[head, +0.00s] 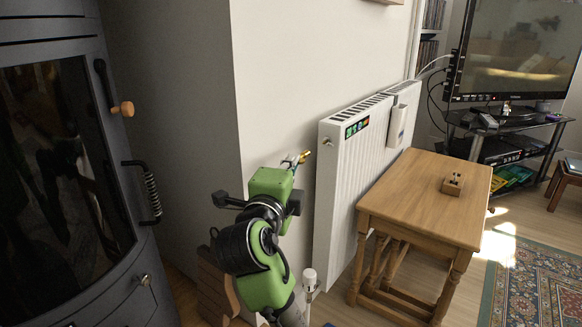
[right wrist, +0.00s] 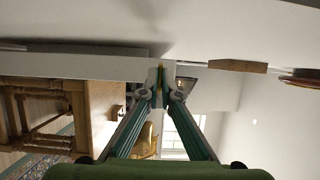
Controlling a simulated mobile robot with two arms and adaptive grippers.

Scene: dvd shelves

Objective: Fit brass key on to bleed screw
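The brass key (head: 305,156) is at the tips of my right gripper (head: 291,162), pointing toward the radiator. In the right wrist view my right gripper (right wrist: 163,90) has its fingertips close together, with a thin strip of the brass key (right wrist: 160,68) between and beyond them. The bleed screw (head: 328,141) is a small fitting near the top of the end face of the white radiator (head: 345,190). In the head view the key is left of and slightly below the screw, with a gap between them. The screw is not clear in the right wrist view. My left gripper is out of view.
A wooden side table (head: 420,195) stands right of the radiator, with a small wooden block (head: 453,184) on it. A dark stove (head: 65,170) is at left. A wall corner is just behind my right arm. A radiator valve (head: 309,279) sits low beside my arm.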

